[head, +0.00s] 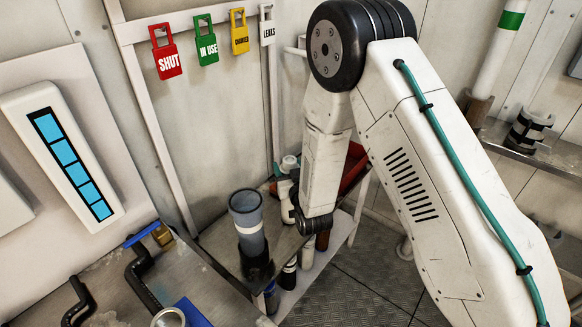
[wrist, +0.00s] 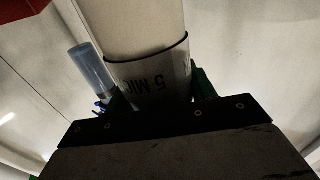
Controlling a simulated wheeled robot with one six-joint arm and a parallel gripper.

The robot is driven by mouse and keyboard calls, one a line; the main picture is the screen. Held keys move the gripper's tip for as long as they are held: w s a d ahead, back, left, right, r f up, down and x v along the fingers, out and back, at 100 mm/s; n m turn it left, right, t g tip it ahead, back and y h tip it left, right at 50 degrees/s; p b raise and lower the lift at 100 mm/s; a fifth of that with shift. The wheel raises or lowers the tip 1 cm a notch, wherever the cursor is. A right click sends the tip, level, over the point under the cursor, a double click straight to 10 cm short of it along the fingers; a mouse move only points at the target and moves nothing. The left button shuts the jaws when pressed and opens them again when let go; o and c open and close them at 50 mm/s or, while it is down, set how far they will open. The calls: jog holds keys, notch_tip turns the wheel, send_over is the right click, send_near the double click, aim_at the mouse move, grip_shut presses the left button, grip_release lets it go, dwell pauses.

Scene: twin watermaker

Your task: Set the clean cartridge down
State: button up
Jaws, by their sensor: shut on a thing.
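The cartridge (wrist: 148,72), a pale cylinder with a dark ring and an end band marked "5 MIC", fills the middle of the wrist view. My gripper (wrist: 154,98) is shut on it, with green finger parts showing at both sides of the band. The cartridge's far end runs out of the top of the wrist view. In the head view my arm hides the gripper, and I cannot make out the cartridge there. I cannot tell whether the cartridge touches any surface.
A blue-grey translucent cup (head: 247,212) stands upright on the metal bench; a similar blue cylinder (wrist: 91,68) shows in the wrist view. A white spray bottle (head: 287,188) and red bin (head: 353,168) are near my arm. Bottles line a lower shelf (head: 310,275). Hanging tags (head: 206,40) line the wall.

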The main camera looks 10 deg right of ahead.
jog(key=shift+d+f, duration=0.15)
jog(key=o, duration=1.4)
jog(key=v, duration=1.2)
jog(key=shift+r, duration=0.2)
jog(key=shift+w, duration=0.1)
